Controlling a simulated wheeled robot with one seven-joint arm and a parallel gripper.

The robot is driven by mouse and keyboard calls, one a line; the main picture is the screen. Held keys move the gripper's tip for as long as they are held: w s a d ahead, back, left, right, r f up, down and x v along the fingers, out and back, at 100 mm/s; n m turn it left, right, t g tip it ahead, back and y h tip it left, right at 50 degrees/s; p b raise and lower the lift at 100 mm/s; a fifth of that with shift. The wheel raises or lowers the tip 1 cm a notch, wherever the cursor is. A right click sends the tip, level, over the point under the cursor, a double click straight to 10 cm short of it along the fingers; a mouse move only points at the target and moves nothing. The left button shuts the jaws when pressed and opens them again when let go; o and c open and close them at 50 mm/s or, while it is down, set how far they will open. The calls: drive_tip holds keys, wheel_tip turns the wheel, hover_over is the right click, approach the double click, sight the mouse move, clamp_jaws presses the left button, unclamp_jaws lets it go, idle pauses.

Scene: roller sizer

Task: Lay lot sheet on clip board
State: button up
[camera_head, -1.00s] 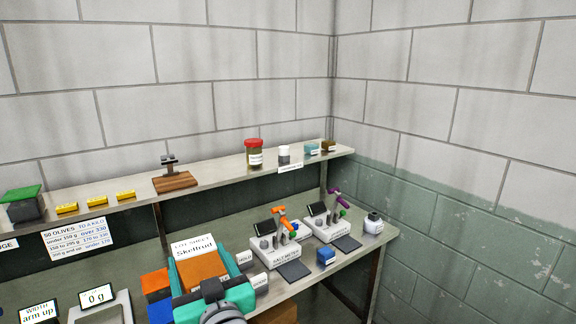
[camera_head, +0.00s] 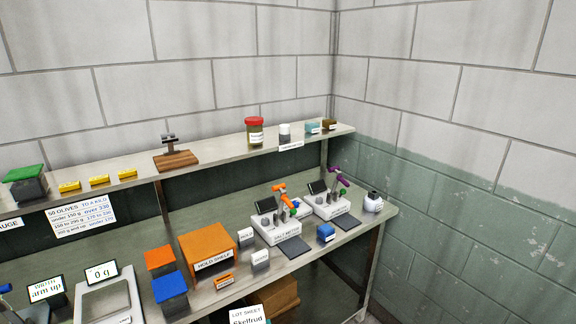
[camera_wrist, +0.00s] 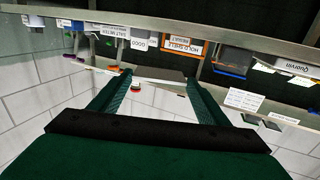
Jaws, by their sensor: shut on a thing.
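The lot sheet (camera_head: 247,314) is a white printed sheet at the bottom edge of the head view, partly cut off. My gripper (camera_wrist: 158,78) shows in the wrist view with its two green fingers shut on the sheet, seen there as a thin pale strip between the fingertips. In the head view the sheet is in front of the bench's front edge, low in the picture, and my gripper is almost wholly out of frame.
The bench holds an orange hold shelf (camera_head: 208,247), orange (camera_head: 160,259) and blue (camera_head: 170,287) bins, a scale (camera_head: 108,300) and two meters (camera_head: 282,228) (camera_head: 331,207). A brown box (camera_head: 277,297) sits below the bench. The upper shelf (camera_head: 222,157) carries jars and blocks.

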drive_tip(key=s+d+f+m+h, duration=0.1)
drive_tip(key=d+f, duration=0.2)
drive_tip(key=f, duration=0.7)
drive_tip(key=s+d+f+m+h, duration=0.1)
drive_tip(key=d+f+h, duration=0.1)
drive_tip(key=f, duration=0.8)
drive_tip(key=s+d+f+m+h, duration=0.1)
drive_tip(key=d+f, duration=0.3)
drive_tip(key=f, duration=0.6)
drive_tip(key=shift+s+d+f+t+h, duration=0.15)
drive_tip(key=shift+s+f+t+h, duration=0.1)
drive_tip(key=shift+f+t+h, duration=0.1)
drive_tip(key=shift+r, duration=0.1)
